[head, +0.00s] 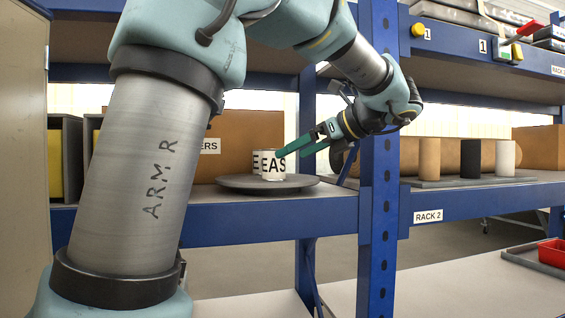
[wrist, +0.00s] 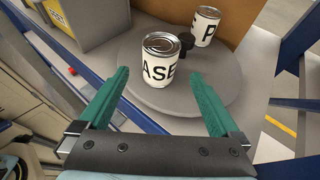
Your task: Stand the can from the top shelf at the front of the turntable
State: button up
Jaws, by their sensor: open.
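A white can with black letters (head: 273,165) stands upright on the grey round turntable (head: 230,182). In the wrist view this can (wrist: 158,62) is at the near part of the turntable (wrist: 215,98). A second lettered white can (wrist: 206,27) stands farther back, beyond a dark knob (wrist: 187,42); in the head view it is partly hidden behind the first. My gripper (head: 290,153) has green fingers and reaches in from the right. In the wrist view my gripper (wrist: 160,73) is open, with a finger to each side of the near can and visible gaps. It holds nothing.
A blue rack post (head: 378,200) stands right of the turntable. A cardboard box (head: 245,130) is behind it, and bins (head: 70,160) stand left. A brown cylinder (head: 470,158) and a white one (head: 505,158) stand on the right shelf. Another shelf runs above.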

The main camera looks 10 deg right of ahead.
jog(key=shift+v, duration=2.2)
jog(key=shift+s, duration=0.1)
